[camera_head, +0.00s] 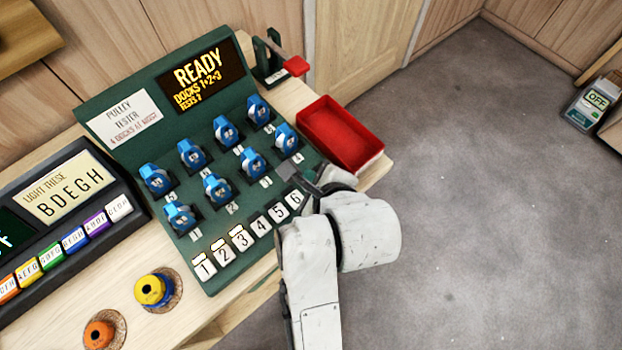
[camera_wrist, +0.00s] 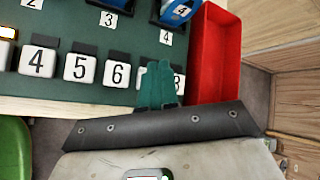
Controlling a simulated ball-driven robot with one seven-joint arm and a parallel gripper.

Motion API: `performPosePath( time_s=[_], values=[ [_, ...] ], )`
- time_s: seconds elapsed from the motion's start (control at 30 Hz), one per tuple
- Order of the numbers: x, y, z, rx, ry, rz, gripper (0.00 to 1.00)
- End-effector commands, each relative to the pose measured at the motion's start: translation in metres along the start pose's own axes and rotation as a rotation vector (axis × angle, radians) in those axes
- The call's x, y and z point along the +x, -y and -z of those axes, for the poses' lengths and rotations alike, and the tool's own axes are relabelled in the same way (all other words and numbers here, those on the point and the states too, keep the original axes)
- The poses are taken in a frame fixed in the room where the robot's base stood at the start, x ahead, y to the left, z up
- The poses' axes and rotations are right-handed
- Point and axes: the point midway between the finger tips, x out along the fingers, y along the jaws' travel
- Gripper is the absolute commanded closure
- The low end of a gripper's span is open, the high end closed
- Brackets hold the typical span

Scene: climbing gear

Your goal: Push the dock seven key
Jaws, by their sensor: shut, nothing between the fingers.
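The green pulley tester (camera_head: 155,100) stands on the bench with a row of white number keys along its front. In the head view keys 1 to 6 show, and my arm hides the keys beyond. In the wrist view key 6 (camera_wrist: 117,75) is clear. My gripper (camera_wrist: 157,72) is shut and empty, its teal fingers over the place between keys 6 and 8. They cover most of the dock seven key (camera_wrist: 141,77), leaving a pale edge. Key 8 (camera_wrist: 180,82) shows partly at their right. I cannot tell whether the fingers touch a key.
Blue pulleys (camera_head: 217,188) sit in the docks above the keys. The display (camera_head: 200,75) reads READY, docks 1+2+3. Keys 1 to 3 have lit yellow bars. A red tray (camera_head: 340,133) stands right of the tester. Yellow (camera_head: 150,290) and orange pulleys lie at front left.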

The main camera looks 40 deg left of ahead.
Motion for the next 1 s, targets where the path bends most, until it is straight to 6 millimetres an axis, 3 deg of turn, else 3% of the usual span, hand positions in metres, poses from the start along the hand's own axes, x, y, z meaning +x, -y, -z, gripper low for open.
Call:
performPosePath(
  time_s=[1.0],
  values=[
    [0.0060, -0.0045, 0.0044, 0.000, 0.000, 0.000, 1.00]
  ],
)
